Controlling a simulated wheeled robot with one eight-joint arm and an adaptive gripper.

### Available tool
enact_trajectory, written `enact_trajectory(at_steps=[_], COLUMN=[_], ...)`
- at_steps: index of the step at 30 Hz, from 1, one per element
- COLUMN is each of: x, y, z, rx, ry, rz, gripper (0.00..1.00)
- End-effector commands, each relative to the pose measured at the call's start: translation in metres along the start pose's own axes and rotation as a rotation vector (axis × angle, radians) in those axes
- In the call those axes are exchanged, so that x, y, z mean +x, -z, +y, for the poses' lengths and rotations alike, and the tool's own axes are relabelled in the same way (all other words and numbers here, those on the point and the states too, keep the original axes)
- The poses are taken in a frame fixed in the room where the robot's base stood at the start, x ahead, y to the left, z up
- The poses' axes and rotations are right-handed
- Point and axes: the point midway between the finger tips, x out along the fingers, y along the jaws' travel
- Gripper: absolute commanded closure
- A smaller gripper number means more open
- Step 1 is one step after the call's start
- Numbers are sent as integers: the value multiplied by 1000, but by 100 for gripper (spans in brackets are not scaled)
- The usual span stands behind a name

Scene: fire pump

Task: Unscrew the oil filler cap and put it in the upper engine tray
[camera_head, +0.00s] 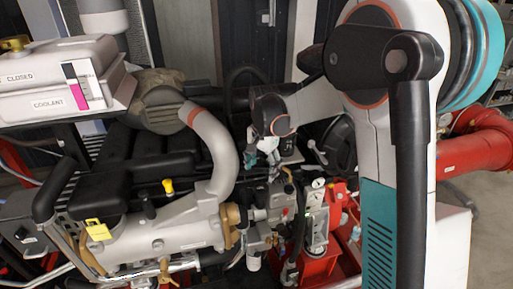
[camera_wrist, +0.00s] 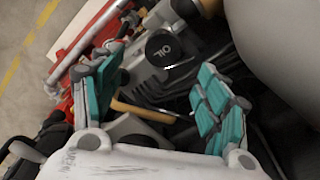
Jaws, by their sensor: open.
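The oil filler cap (camera_wrist: 166,48) is round and black with "OIL" on its top. In the wrist view it sits on the engine, ahead of my gripper (camera_wrist: 158,66) and between the lines of its two teal fingers. The fingers are spread apart with nothing held, and I see no contact with the cap. In the head view my gripper (camera_head: 266,152) is small and low over the middle of the engine. I cannot make out the cap there. I cannot clearly identify the upper engine tray in either view.
A white coolant tank (camera_head: 65,80) stands at the upper left. A grey pipe (camera_head: 215,150) curves up left of my gripper. Red pump parts (camera_head: 325,235) are below right, and a red pipe (camera_head: 475,150) is at the far right.

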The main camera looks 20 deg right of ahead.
Motion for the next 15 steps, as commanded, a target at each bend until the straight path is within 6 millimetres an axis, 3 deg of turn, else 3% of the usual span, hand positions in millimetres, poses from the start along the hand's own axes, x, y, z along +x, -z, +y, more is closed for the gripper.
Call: enact_trajectory(at_steps=[8, 15], x=[6, 27], y=[7, 6], z=[-9, -8], rx=[50, 50], ry=[-26, -26], rz=[-19, -19], gripper=[32, 32])
